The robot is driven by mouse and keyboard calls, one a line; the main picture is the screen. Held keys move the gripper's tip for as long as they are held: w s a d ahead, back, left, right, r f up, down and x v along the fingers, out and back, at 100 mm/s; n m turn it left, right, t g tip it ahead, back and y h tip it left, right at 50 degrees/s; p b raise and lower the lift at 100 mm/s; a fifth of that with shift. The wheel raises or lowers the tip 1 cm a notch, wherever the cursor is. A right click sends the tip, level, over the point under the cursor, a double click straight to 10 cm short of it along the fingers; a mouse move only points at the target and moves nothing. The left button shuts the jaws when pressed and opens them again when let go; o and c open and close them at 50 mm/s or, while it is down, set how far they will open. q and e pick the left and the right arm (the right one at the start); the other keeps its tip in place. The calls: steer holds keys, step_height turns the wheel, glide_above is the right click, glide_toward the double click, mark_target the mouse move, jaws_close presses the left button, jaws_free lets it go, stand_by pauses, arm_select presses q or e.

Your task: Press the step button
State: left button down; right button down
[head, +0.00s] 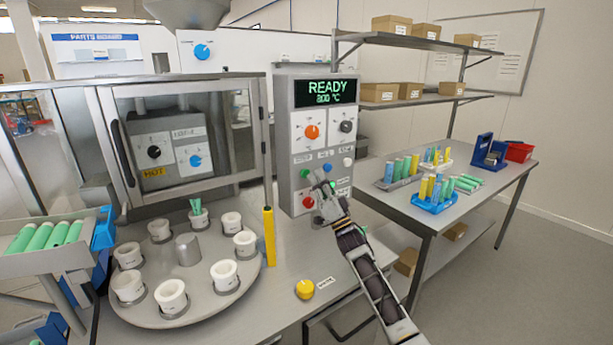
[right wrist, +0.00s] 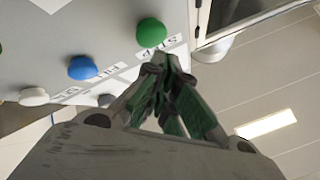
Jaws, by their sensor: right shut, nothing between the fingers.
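The step button is a green round button (head: 304,173) on the grey control panel (head: 285,130), at the left of a row with a blue and a white button. It also shows in the right wrist view as a green dome (right wrist: 151,33) beside a label that reads STEP. My right gripper (head: 316,180) is in front of the panel, closed and empty. In the right wrist view its fingertips (right wrist: 166,60) overlap the label just beside the green button; I cannot tell whether they touch the panel. My left gripper is not in view.
The blue button (head: 327,168), white button (head: 347,162) and red button (head: 308,203) are close to the gripper. The display (head: 325,92) reads READY. A round turntable (head: 190,255) with white cups and a yellow post (head: 269,236) stand to the left.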

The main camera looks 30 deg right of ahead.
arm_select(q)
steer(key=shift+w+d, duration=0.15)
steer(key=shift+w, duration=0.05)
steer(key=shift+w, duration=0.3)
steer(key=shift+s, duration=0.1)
arm_select(e)
steer(key=shift+w, duration=0.1)
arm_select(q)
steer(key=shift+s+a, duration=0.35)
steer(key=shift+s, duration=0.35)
arm_select(e)
steer(key=shift+w, duration=0.3)
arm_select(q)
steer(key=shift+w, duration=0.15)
